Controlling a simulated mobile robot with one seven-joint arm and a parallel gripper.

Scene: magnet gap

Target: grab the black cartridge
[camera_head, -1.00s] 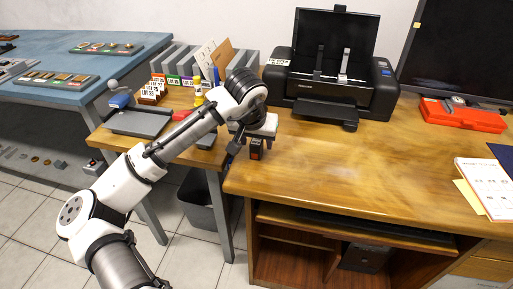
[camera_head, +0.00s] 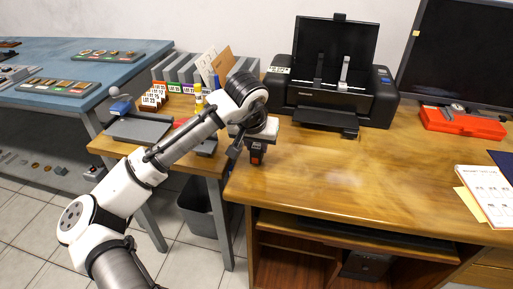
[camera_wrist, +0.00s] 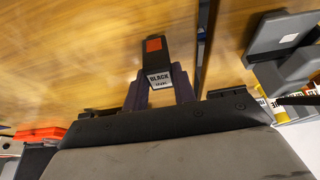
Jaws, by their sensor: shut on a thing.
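The black cartridge (camera_wrist: 155,60) is a small dark block with an orange-red patch and a white label reading "BLACK". In the head view it is a small dark block (camera_head: 256,158) under my gripper, near the left front corner of the wooden desk. My gripper (camera_wrist: 160,88) is shut on it, with one dark finger on each side near the label end. In the head view my gripper (camera_head: 255,146) points down at the desk. I cannot tell whether the cartridge still touches the desktop.
A black printer (camera_head: 330,95) stands behind my gripper on the wooden desk (camera_head: 370,170). A side table with a grey tray (camera_head: 138,130) and card racks is to the left, across a gap with a bin (camera_head: 198,210) below. A red case (camera_head: 462,122) and papers lie at right.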

